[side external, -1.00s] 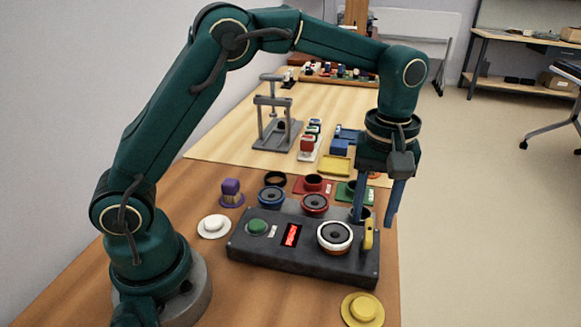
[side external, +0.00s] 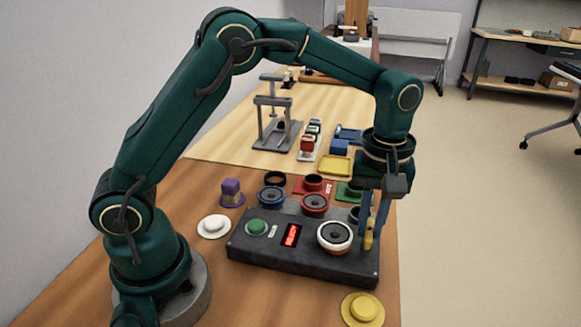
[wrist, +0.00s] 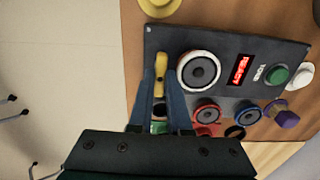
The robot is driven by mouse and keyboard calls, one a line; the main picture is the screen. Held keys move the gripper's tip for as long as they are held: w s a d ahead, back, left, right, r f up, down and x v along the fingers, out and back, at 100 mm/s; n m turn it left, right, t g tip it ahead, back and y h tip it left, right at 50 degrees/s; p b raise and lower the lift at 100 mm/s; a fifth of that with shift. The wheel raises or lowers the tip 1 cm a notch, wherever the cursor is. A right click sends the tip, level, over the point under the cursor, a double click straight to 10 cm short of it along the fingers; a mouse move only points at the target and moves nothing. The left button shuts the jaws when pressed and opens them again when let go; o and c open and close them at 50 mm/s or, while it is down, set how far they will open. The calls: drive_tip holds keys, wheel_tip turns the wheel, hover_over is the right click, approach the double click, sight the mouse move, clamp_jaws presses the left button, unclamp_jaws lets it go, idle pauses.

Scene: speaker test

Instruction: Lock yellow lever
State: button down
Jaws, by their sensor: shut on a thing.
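The yellow lever (side external: 368,240) stands at the right end of the dark test box (side external: 262,262), beside the white-rimmed speaker (side external: 335,236). My gripper (side external: 372,236) points down at the lever, with its blue fingers on either side of it. In the wrist view the lever (wrist: 160,72) shows between the fingertips (wrist: 161,88), which are shut on it. The fingers hide part of the lever in the side view.
The box carries a green button (side external: 257,227) and a red READY display (side external: 291,235). Blue-rimmed (side external: 271,197) and red-rimmed (side external: 315,204) speakers sit along its far side. A yellow round piece (side external: 362,309) lies in front, and a white one (side external: 213,226) lies left.

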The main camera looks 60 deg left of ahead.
drive_tip(key=m, duration=0.4)
drive_tip(key=shift+m, duration=0.3)
drive_tip(key=m, duration=0.4)
drive_tip(key=shift+m, duration=0.3)
drive_tip(key=m, duration=0.4)
drive_tip(key=shift+m, duration=2.2)
drive_tip(key=shift+r, duration=0.1)
drive_tip(key=c, duration=0.9)
unclamp_jaws()
drive_tip(key=shift+o, duration=0.2)
